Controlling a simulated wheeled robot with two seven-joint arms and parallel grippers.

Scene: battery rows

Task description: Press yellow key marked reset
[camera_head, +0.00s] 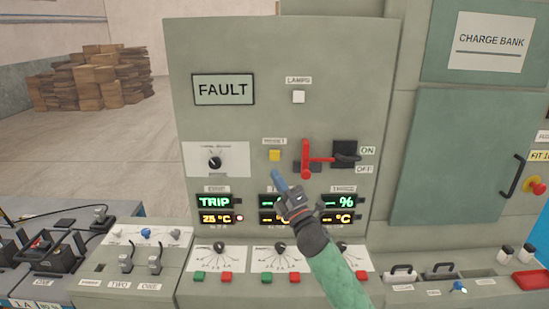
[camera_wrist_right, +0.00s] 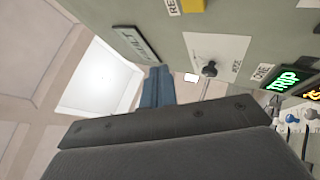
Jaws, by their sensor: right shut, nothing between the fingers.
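The yellow key (camera_head: 275,156) sits on the grey panel under a small label, left of the red lever. In the right wrist view a yellow block (camera_wrist_right: 196,4) shows at the top edge, beside a label that begins "RE". My right gripper (camera_head: 278,177) is shut and empty, its blue fingertips just below the yellow key in the head view. The fingers also show in the right wrist view (camera_wrist_right: 157,85). I cannot tell how far the tips stand from the panel. My left gripper is in neither view.
A red lever (camera_head: 306,160) and a black ON/OFF handle (camera_head: 345,154) stick out right of the key. A black knob (camera_head: 215,162) is on a white plate to the left. A FAULT sign (camera_head: 223,89) and a white lamp (camera_head: 299,97) are above. Displays (camera_head: 214,202) are below.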

